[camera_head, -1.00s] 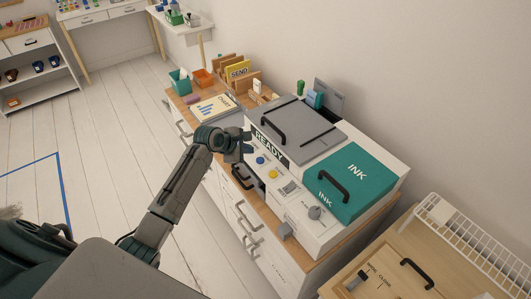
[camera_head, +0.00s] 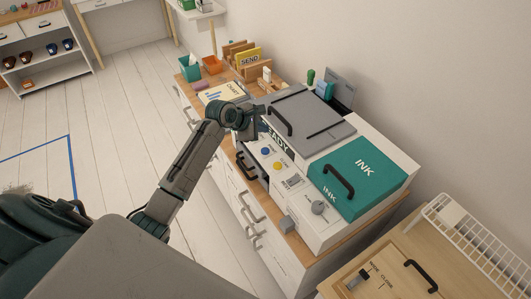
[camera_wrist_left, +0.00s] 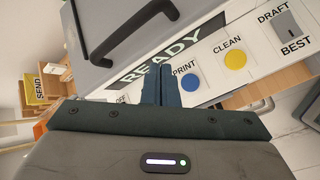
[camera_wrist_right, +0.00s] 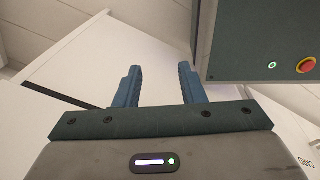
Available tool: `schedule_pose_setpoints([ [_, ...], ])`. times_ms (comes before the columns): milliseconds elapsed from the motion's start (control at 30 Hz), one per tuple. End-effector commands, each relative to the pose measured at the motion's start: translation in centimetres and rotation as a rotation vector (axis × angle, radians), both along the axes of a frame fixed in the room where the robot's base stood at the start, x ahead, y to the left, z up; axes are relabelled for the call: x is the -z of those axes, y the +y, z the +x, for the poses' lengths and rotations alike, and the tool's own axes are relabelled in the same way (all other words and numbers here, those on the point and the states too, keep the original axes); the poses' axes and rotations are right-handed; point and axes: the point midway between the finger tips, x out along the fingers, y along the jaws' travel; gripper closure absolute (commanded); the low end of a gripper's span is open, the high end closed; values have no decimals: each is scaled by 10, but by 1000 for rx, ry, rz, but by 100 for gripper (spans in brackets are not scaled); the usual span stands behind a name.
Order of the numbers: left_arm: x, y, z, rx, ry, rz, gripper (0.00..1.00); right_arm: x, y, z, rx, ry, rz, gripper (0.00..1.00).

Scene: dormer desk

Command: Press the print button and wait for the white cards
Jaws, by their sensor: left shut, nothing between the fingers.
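The printer is white with a grey lid (camera_head: 305,118), a teal INK lid (camera_head: 358,175) and a READY display (camera_wrist_left: 165,58). The blue PRINT button (camera_head: 265,150) is on its front panel; it also shows in the left wrist view (camera_wrist_left: 189,82). My left gripper (camera_head: 260,122) is shut and empty over the READY display. In the left wrist view its fingertips (camera_wrist_left: 161,68) are just left of the blue button, and I cannot tell whether they touch the panel. My right gripper (camera_wrist_left: 161,68) does not show there; its own view shows it open and empty (camera_wrist_right: 157,70). I see no white cards.
A yellow CLEAN button (camera_wrist_left: 235,59) and a DRAFT/BEST switch (camera_wrist_left: 287,25) are right of the blue button. A dark lid handle (camera_head: 281,122) rises near my left gripper. A chart (camera_head: 222,93) and sorter (camera_head: 247,56) stand behind. A wire rack (camera_head: 475,235) is at the right.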

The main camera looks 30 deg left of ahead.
Motion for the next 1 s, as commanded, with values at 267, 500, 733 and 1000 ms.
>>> schedule_pose_setpoints([
  [267, 33, 0, 0, 0, -1, 1, 100, 45, -7, 3, -2, -4, -8, 64],
  [500, 56, 0, 0, 1, 0, 1, 100, 78, -11, 3, -3, -4, -11, 64],
  [733, 72, 0, 0, 0, 1, -1, 100, 73, -11, 1, -4, -2, -11, 64],
  [1000, 76, 0, 0, 1, 0, 1, 100, 73, -10, 1, -4, -1, -11, 64],
])
